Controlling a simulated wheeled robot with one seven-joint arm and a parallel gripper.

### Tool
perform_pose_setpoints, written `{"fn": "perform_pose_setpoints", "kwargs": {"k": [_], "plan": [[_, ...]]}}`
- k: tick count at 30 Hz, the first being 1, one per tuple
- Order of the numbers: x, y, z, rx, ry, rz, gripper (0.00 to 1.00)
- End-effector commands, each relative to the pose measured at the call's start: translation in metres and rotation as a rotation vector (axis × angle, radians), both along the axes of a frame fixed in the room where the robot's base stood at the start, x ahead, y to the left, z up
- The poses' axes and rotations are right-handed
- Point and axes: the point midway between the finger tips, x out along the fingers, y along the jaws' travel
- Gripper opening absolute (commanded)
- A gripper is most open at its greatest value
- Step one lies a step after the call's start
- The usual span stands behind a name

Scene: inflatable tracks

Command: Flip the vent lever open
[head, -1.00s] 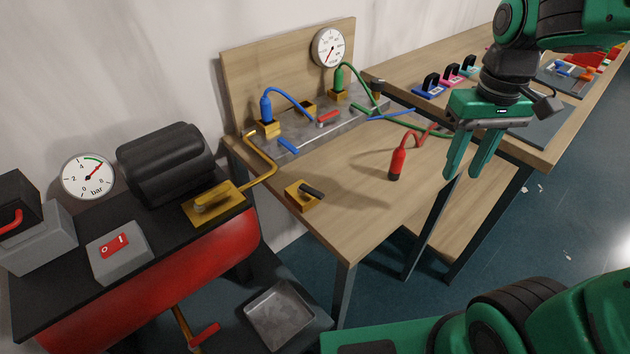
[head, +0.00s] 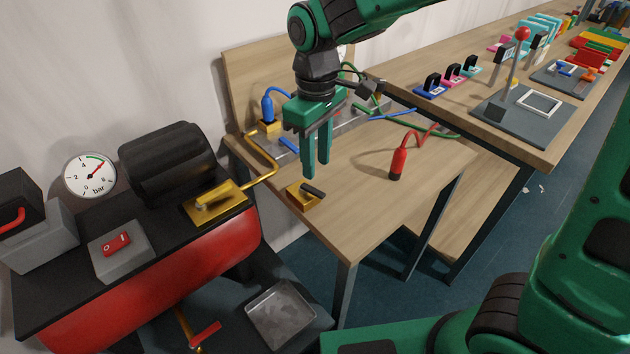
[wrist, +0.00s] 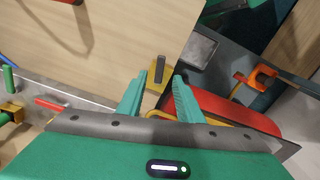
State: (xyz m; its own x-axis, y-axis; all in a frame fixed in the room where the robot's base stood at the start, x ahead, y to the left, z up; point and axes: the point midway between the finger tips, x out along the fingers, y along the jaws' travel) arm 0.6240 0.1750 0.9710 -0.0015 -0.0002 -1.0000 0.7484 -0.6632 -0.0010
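A short black lever (head: 313,190) sits on a small yellow block (head: 296,196) near the left edge of the wooden table; I take it as the vent lever. The lever lies nearly flat in the head view. In the wrist view the lever (wrist: 160,68) and the yellow block (wrist: 152,86) show between and just beyond my fingers. My gripper (head: 315,169) points down above the block, with its fingers apart and nothing between them. The gripper (wrist: 159,77) looks clear of the lever, though the exact height gap is hard to tell.
A black-and-red compressor (head: 215,264) with a gauge (head: 90,175) and a yellow valve (head: 222,203) stands at the left. A yellow pipe (head: 268,172) runs to the table. A red hose nozzle (head: 397,163) stands to the right. The table front (head: 350,225) is clear.

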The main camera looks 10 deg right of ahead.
Motion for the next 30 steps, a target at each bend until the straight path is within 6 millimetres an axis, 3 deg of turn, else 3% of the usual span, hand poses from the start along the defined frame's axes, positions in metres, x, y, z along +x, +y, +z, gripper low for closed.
{"fn": "perform_pose_setpoints", "kwargs": {"k": [6, 12, 25, 30], "plan": [[0.0, -0.001, -0.039, -0.002, 0.002, -0.001, 0.33], [0.0, -0.001, -0.063, -0.001, 0.001, -0.001, 0.33], [0.0, -0.001, -0.072, 0.001, -0.001, -0.002, 0.33], [0.0, -0.001, -0.072, 0.001, -0.001, -0.002, 0.0]]}}
